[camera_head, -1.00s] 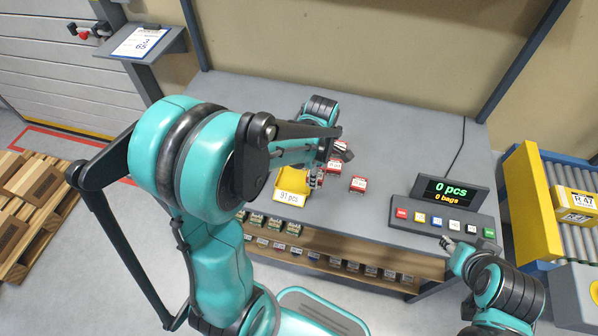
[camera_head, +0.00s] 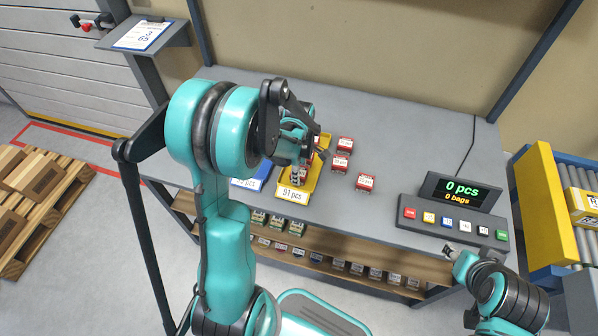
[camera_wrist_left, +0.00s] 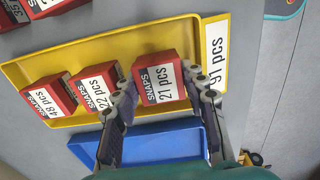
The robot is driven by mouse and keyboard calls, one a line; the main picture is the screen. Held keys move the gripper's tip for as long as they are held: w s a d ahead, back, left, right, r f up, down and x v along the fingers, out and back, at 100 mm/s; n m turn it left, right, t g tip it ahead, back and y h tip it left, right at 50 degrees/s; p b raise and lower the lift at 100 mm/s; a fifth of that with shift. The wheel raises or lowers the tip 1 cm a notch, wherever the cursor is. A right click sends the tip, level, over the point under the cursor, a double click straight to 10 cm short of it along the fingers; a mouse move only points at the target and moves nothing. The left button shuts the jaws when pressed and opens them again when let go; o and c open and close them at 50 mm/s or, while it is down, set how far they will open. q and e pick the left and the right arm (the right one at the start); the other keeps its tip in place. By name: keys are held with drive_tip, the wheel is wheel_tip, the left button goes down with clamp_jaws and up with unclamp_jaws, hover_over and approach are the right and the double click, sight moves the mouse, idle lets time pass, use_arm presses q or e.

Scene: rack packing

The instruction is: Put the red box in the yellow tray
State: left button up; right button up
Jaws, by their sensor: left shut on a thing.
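The yellow tray (camera_head: 311,186) lies on the table with a "91 pcs" label on its front edge. It also shows in the left wrist view (camera_wrist_left: 112,52). My left gripper (camera_head: 299,176) is over the tray. In the left wrist view its fingers (camera_wrist_left: 160,98) are shut on a red box (camera_wrist_left: 157,66) labelled "21 pcs". I cannot tell whether this box touches the tray floor. Two more red boxes, "22 pcs" (camera_wrist_left: 86,80) and "48 pcs" (camera_wrist_left: 42,90), sit in the tray beside it. My right gripper (camera_head: 452,250) is at the table's front right; its jaws are too small to judge.
Several red boxes (camera_head: 365,182) stand on the table right of the tray. A blue tray (camera_head: 249,183) lies just left of the yellow one. A counter panel with coloured buttons (camera_head: 452,222) is at the right. The back right of the table is clear.

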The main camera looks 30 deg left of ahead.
use_arm(q)
drive_tip(key=shift+f, duration=0.2)
drive_tip(key=o, duration=1.2)
drive_tip(key=shift+r, duration=0.1)
